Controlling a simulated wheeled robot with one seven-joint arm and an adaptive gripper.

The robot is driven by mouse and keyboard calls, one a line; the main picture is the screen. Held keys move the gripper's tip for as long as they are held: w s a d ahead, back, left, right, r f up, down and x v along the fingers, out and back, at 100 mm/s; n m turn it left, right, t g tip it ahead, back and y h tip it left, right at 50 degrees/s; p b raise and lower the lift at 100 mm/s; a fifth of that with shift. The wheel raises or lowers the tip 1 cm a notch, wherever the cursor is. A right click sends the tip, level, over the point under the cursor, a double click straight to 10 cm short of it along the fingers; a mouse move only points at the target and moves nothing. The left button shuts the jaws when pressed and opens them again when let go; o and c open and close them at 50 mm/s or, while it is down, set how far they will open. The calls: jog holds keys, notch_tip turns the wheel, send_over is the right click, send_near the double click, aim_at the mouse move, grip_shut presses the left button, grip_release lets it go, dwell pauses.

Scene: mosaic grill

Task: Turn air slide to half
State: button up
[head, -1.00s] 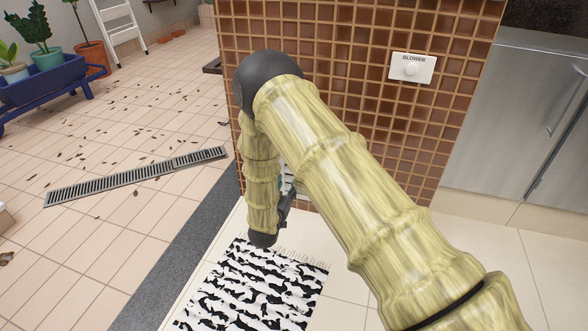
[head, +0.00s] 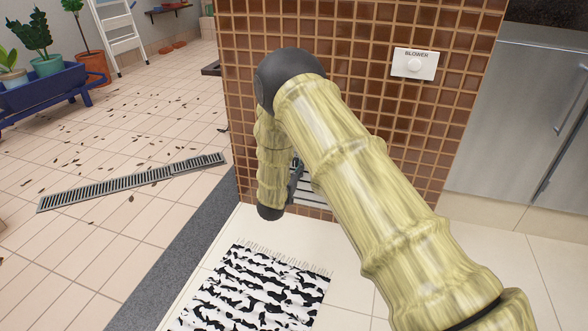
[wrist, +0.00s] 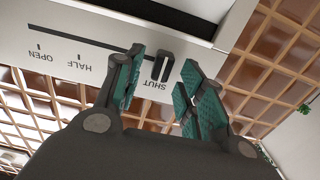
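The air slide shows upside down in the wrist view as a white panel (wrist: 110,65) with a dark slot and the labels OPEN, HALF and SHUT. Its dark upright handle (wrist: 163,66) stands at the SHUT end of the slot. My gripper (wrist: 163,85) has two teal-padded fingers spread apart, one on each side of the handle in the picture. I see no clear contact, and the depth gap is hard to judge. In the head view my arm hides most of the slide; only part of a grey slatted fitting (head: 312,192) shows low on the tiled wall.
A white BLOWER panel with a round knob (head: 414,64) is higher on the brown tiled wall (head: 360,30). Steel cabinet doors (head: 510,110) stand at the right. A black-and-white rug (head: 250,290) lies on the floor below, with open pale floor around it.

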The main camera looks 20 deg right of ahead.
jog(key=shift+w+d, duration=0.1)
jog(key=shift+c, duration=0.3)
grip_shut()
jog(key=s+d+p, duration=0.5)
jog(key=d, duration=0.3)
jog(key=shift+s, duration=0.35)
jog(key=shift+d, duration=0.1)
jog(key=shift+o, duration=0.3)
grip_release()
